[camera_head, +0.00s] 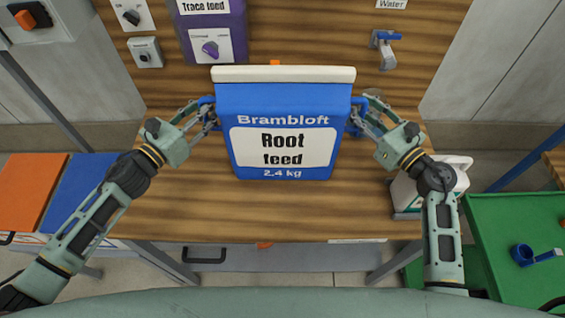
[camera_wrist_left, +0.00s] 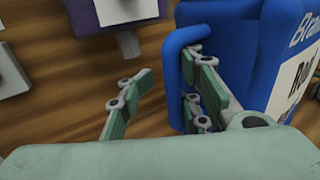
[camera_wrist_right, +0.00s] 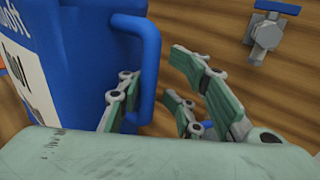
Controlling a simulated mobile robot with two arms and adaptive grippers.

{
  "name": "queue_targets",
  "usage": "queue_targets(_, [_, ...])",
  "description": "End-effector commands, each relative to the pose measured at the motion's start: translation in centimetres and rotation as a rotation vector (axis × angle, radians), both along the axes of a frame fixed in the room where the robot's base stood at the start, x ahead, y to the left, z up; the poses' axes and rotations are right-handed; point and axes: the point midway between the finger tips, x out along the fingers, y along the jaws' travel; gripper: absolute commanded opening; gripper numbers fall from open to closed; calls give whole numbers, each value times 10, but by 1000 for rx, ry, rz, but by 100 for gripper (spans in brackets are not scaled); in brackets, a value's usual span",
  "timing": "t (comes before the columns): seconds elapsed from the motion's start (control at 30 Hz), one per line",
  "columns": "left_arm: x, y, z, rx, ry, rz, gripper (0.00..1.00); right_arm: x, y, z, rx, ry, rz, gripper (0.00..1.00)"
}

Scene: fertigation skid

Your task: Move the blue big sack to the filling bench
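The blue big sack (camera_head: 283,103) has a white top band and a label reading "Brambloft Root feed 2.4 kg". It is upright at the wooden bench (camera_head: 190,205), with a blue loop handle on each side. My left gripper (camera_head: 208,113) is at the left handle (camera_wrist_left: 180,75). It is open, with one finger between handle and sack and the other outside, apart from the handle. My right gripper (camera_head: 358,113) is open around the right handle (camera_wrist_right: 150,75) in the same way. The sack's underside is hidden.
A purple trace feed unit (camera_head: 215,35) and a water tap (camera_head: 386,48) are behind. A white container (camera_head: 455,178) stands at the right, near a green surface (camera_head: 520,240) with a blue cup (camera_head: 522,254). Orange (camera_head: 28,185) and blue (camera_head: 75,190) panels lie left. The bench front is clear.

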Motion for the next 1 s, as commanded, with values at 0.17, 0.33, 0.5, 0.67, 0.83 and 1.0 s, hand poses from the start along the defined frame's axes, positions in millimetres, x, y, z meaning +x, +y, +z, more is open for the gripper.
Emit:
queue_targets(0.17, [-1,-3,1,-3,-3,-7,30,0,1,0,2,0,3,30])
queue_targets(0.33, [-3,-3,1,-3,-3,-9,30,0,3,0,3,-1,5,30])
queue_targets(0.5, [-16,5,0,-4,-1,-9,30,0,3,0,4,0,7,30])
queue_targets(0.67, [-36,18,-1,-3,1,-7,30,-1,4,0,4,0,7,30])
queue_targets(0.83, [-54,31,-1,-2,0,-6,30,-1,4,0,4,0,8,30])
queue_targets(1.0, [-66,40,0,-2,-1,-6,30,-1,4,1,4,-1,8,30])
